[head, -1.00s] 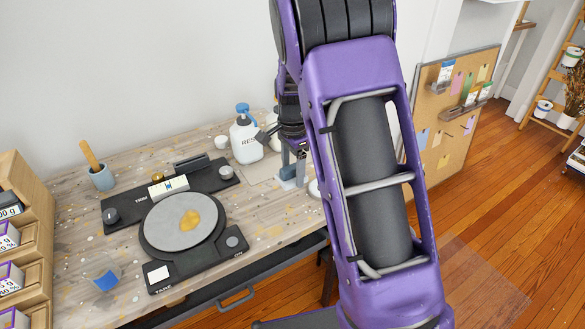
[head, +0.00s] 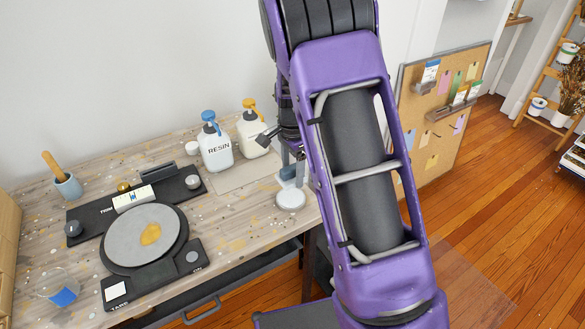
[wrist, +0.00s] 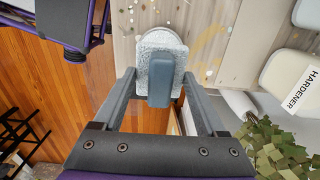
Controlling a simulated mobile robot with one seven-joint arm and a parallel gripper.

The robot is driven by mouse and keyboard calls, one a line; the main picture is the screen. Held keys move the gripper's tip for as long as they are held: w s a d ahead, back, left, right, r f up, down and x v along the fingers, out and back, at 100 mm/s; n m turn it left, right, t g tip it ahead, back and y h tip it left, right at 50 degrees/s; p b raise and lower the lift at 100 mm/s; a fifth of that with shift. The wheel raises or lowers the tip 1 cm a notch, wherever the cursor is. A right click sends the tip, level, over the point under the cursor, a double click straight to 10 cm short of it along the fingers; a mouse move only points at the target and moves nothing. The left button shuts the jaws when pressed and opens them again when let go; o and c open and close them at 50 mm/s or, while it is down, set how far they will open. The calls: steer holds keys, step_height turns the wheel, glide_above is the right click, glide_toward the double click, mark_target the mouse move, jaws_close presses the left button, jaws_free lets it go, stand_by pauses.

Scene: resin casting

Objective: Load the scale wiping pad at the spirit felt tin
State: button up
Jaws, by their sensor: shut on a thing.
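My gripper (wrist: 160,88) is shut on the wiping pad, a pale fuzzy block (wrist: 147,47) with a blue-grey grip (wrist: 160,82). In the head view my gripper (head: 294,168) hangs over the right part of the bench, above a round pale tin (head: 290,199), which I take for the spirit felt tin. In the wrist view the tin's rim (wrist: 160,30) shows just beyond the pad, which covers most of it. I cannot tell whether pad and tin touch. The black scale (head: 150,262) has a round grey plate (head: 128,240) with a yellow resin spill (head: 150,233).
The resin bottle (head: 216,150) and hardener bottle (head: 251,135) stand behind and left of my gripper. A cup with blue contents (head: 63,293) and a pot with a wooden stick (head: 68,187) are at left. The bench's front edge is close to the tin.

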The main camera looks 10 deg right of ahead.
mark_target(292, 197)
steer(key=shift+f+b, duration=2.3)
steer(key=shift+f, duration=0.7)
steer(key=shift+f, duration=0.6)
steer(key=shift+r+p, duration=2.8)
steer(key=shift+r, duration=0.8)
steer(key=shift+s+a, duration=0.1)
